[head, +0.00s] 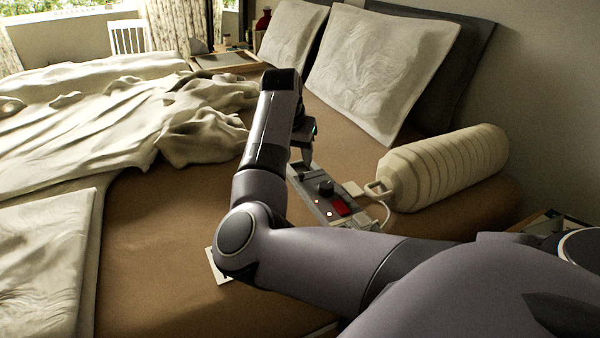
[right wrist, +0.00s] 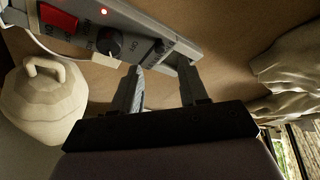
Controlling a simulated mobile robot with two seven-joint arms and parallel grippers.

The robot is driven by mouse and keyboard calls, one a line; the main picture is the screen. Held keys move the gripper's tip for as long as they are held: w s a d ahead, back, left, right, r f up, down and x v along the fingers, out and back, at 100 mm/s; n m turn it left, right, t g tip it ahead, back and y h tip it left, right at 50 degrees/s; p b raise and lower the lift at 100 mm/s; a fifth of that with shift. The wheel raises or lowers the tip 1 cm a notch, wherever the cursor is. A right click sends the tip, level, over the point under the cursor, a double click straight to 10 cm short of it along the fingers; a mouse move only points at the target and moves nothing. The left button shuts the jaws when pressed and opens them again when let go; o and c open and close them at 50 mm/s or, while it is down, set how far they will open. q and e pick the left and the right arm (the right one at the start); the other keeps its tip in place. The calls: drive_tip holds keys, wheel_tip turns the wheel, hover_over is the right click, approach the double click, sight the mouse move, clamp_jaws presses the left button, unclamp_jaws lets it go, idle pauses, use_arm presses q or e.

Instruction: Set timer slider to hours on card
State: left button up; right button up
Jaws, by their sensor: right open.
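A grey control box (head: 318,192) lies on the brown bed, with a black knob (head: 326,187), a red switch (head: 341,206) and a small lit light. It also shows across the top of the right wrist view (right wrist: 180,35). My right gripper (right wrist: 162,82) is open, its two fingertips close to the box's end beyond the knob; I cannot tell whether they touch. The timer slider's setting cannot be made out. A white card (head: 216,266) on the bed is mostly hidden by my right arm, and its writing is not readable. My left gripper is not in view.
A ribbed cream bolster (head: 445,168) lies right of the box, with a white cable between them. Pillows (head: 375,70) stand at the back. A rumpled cream blanket (head: 100,120) covers the left of the bed. Bare brown bedding lies left of my arm.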

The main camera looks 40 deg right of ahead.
sight(302, 174)
drive_tip(key=b+x, duration=0.1)
drive_tip(key=x, duration=0.4)
drive_tip(key=shift+f+b, duration=0.2)
drive_tip(key=shift+b, duration=0.15)
drive_tip(key=shift+w+d+f, duration=0.1)
drive_tip(key=shift+d+f, duration=0.1)
drive_tip(key=shift+f, duration=0.15)
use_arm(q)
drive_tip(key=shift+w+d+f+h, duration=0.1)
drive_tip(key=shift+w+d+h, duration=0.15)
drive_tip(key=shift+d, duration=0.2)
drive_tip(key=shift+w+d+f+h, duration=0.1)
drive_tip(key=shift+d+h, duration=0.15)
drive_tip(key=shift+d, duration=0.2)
use_arm(e)
clamp_jaws()
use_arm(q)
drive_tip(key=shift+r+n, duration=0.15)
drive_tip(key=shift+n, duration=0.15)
use_arm(e)
drive_tip(key=shift+r, duration=0.1)
